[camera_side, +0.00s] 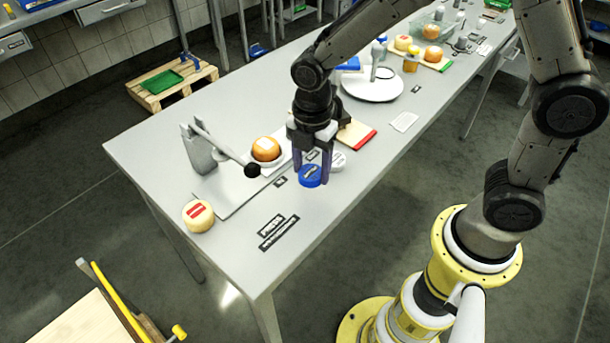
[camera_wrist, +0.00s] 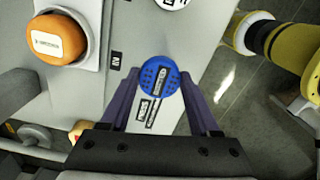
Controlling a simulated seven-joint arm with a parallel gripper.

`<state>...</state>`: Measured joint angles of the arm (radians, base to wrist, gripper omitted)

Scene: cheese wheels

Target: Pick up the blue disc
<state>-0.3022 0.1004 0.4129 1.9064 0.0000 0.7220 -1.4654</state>
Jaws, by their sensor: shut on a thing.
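The blue disc (camera_side: 310,176) is at the table's near edge in the side view, between the fingertips of my gripper (camera_side: 311,172). In the wrist view the blue disc (camera_wrist: 160,78) shows its round top with a pale label and dark dots. My gripper (camera_wrist: 158,88) is shut on it, one purple finger on each side. I cannot tell whether the disc is lifted or still touches the table.
A white disc (camera_side: 337,161) lies just right of the gripper. An orange cheese wheel (camera_side: 266,149) sits on a white stand behind-left, by a lever press (camera_side: 199,150). A pale cheese with a red label (camera_side: 198,215) stands front left. The table's front corner (camera_side: 255,275) is clear.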

